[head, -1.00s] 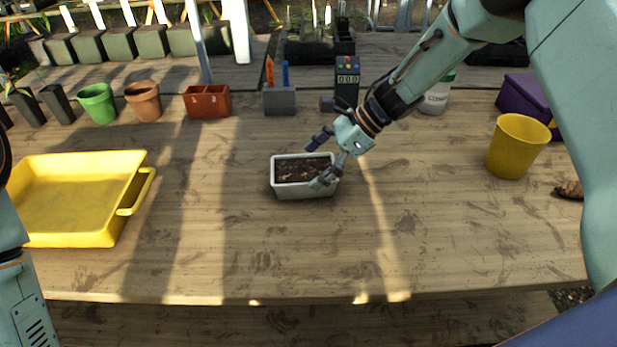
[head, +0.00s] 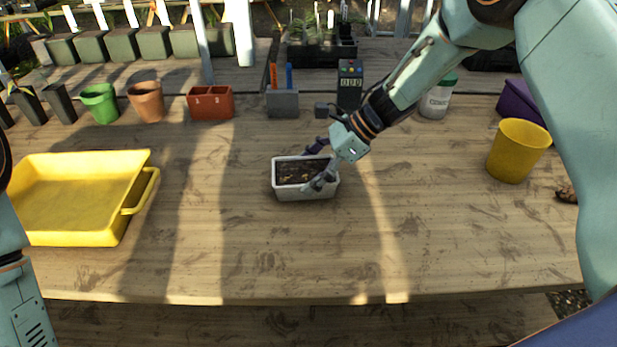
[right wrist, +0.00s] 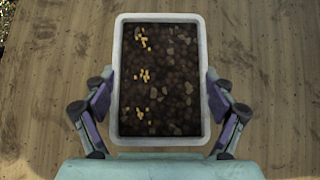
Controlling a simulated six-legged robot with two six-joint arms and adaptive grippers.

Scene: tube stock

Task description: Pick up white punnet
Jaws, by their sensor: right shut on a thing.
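The white punnet (head: 305,192) is a small rectangular tub of dark soil with some yellow bits on top. It stands upright on the wooden bench, near the middle of the head view. My right gripper (head: 317,166) reaches it from the upper right. In the right wrist view the punnet (right wrist: 160,145) lies between the two fingers of the gripper (right wrist: 160,105), which press on its long side walls. The gripper is shut on the punnet. Of my left arm only a link shows at the left edge; its gripper is out of the head view.
A yellow tray (head: 75,240) lies to the left. A yellow pot (head: 517,152) stands to the right. The bench front is clear.

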